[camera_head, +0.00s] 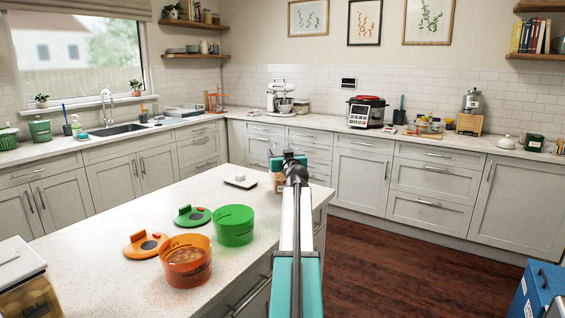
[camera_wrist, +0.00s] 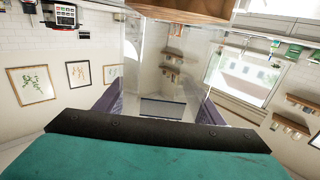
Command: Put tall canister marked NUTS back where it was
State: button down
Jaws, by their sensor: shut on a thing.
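My gripper (camera_head: 287,161) is at the end of my outstretched arm, over the far right end of the island. It is shut on a clear canister with tan-brown contents (camera_head: 277,184), mostly hidden behind my arm in the head view. In the wrist view, the clear canister wall (camera_wrist: 150,50) fills the space between my fingers, with brown contents at the top of the picture. Its marking cannot be read. I cannot tell whether its base touches the counter. A white square lid (camera_head: 240,181) lies on the island just left of it.
The island (camera_head: 120,215) holds an orange tub (camera_head: 187,268), a green tub (camera_head: 234,232), an orange lid (camera_head: 146,245) and a green lid (camera_head: 193,215). A white-lidded canister (camera_head: 25,287) stands at the near left. A blue box (camera_head: 540,290) is at lower right. The wooden floor between is clear.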

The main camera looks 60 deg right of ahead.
jog(key=shift+f, duration=1.7)
jog(key=shift+c, duration=2.4)
grip_release()
jog(key=shift+f, duration=0.1)
jog(key=shift+a, duration=0.1)
jog(key=b+v, duration=0.1)
jog(key=v, duration=1.1)
jog(key=shift+b, duration=0.3)
